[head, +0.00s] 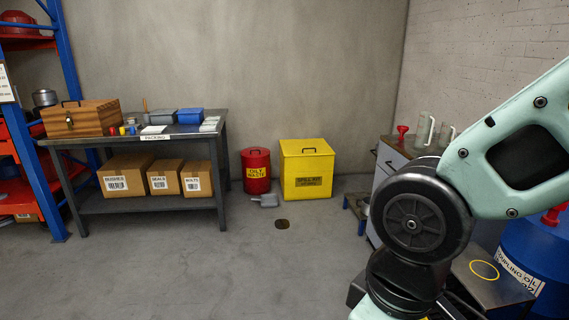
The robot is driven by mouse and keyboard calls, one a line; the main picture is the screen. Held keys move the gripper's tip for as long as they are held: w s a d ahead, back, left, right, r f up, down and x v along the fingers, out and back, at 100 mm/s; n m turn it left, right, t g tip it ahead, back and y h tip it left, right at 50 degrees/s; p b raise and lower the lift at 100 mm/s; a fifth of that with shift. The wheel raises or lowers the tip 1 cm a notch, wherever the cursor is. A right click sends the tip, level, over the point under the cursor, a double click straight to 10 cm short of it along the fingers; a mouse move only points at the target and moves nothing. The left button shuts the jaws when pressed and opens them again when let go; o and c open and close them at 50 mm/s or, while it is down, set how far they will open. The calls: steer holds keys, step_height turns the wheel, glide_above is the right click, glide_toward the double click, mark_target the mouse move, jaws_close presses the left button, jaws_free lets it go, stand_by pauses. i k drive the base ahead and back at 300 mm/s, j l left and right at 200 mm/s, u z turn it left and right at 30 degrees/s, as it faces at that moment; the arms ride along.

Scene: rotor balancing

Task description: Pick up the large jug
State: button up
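Two clear jugs with pale handles stand upright on the grey cabinet (382,158) at the right, partly behind my arm. The left jug (422,131) looks the larger of the two. The other jug (442,135) stands just to its right, partly hidden by my arm. My arm fills the right side of the head view, in front of the cabinet. My gripper is outside the view, so its state does not show.
A red funnel (402,131) stands left of the jugs. A blue drum (540,250) and a low surface with a yellow ring (505,289) are at the lower right. A yellow bin (306,165), red waste can (256,170) and packing table (150,203) line the back. The middle floor is mostly clear.

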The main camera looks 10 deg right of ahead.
mark_target(426, 123)
steer(key=i, duration=1.95)
steer(key=i+j+z, duration=0.1)
steer(key=i+z, duration=0.3)
steer(key=i+j+z, duration=0.35)
steer(key=i, duration=0.15)
steer(key=i+j+z, duration=0.25)
steer(key=i+z, duration=0.15)
steer(key=i+j+z, duration=0.15)
steer(key=i+z, duration=0.15)
steer(key=z, duration=0.15)
steer(key=i+j+z, duration=0.2)
steer(key=z, duration=0.2)
steer(key=i+j+z, duration=0.2)
steer(key=j+z, duration=0.25)
